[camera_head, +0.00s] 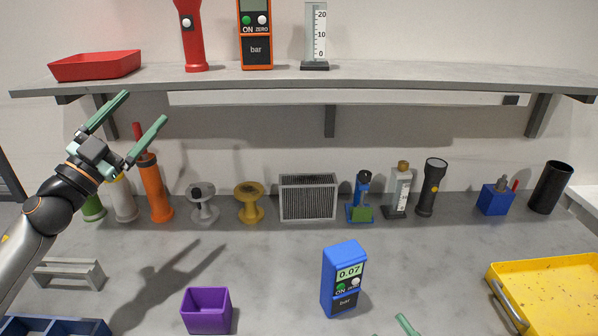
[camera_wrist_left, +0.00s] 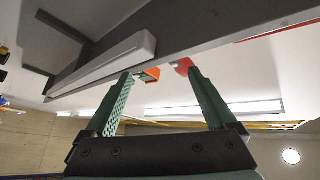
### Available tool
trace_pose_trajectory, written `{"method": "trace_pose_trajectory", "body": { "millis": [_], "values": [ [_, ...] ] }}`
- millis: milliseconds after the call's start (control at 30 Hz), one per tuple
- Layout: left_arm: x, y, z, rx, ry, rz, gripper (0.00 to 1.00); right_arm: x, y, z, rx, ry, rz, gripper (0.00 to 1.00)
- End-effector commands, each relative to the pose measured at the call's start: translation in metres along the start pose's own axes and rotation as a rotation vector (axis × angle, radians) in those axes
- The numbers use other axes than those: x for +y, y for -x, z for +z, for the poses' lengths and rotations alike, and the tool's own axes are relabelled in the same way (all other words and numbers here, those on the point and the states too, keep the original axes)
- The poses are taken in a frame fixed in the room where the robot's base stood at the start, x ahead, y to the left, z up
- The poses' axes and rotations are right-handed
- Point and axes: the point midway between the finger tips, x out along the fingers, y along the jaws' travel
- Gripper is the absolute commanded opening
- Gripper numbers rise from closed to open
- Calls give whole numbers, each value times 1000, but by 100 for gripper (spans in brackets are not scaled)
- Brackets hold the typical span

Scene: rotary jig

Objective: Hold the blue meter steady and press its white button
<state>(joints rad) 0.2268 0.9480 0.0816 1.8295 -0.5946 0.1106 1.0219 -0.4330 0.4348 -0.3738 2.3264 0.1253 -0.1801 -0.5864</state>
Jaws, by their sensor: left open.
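The blue meter (camera_head: 328,272) stands upright on the grey bench, right of centre in the head view. Its display reads 0.07. Below the display are a green ON button and a white button (camera_head: 356,283) marked ZERO. My left gripper (camera_head: 144,108) is open and empty, raised at the far left below the shelf edge and well away from the meter. It also shows in the left wrist view (camera_wrist_left: 160,76), fingers spread. Only a green finger of my right gripper (camera_head: 407,325) shows at the bottom edge, just right of the meter; its opening is hidden.
A purple box (camera_head: 207,319) stands left of the meter, and a yellow tray (camera_head: 553,300) lies at the right. Several objects line the wall, including a vent box (camera_head: 308,198). The shelf (camera_head: 420,76) above holds an orange meter (camera_head: 255,30).

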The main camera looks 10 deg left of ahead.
Motion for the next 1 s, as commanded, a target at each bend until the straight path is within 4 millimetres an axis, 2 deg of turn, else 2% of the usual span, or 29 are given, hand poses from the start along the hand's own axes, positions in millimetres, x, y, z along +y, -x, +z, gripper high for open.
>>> {"method": "trace_pose_trajectory", "body": {
  "millis": [33, 100, 267, 367, 500, 600, 700, 900, 1000],
  "values": [
    [34, 4, 2, 14, 114, 28, 90, 0, 0, 0, 0, 0, 0, 50],
    [72, 8, 0, 34, 262, 62, 90, 0, 0, 0, 0, 0, 0, 50],
    [149, 22, -22, 86, 593, 128, 90, 0, 0, 0, 0, 0, 0, 50],
    [190, 30, -44, 124, 788, 170, 90, 0, 0, 0, 0, 0, 0, 50],
    [249, 38, -84, 167, 1008, 290, 90, 0, 0, 0, 0, 0, 0, 50],
    [285, 40, -98, 151, 1031, 409, 90, 0, 0, 0, 0, 0, 0, 50],
    [320, 44, -100, 104, 1000, 525, 90, 0, 0, 0, 0, 0, 0, 50],
    [376, 56, -80, -35, 875, 713, 90, 0, 0, 0, 0, 0, 0, 50],
    [393, 63, -66, -99, 822, 769, 90, 0, 0, 0, 0, 0, 0, 50]
  ]
}}
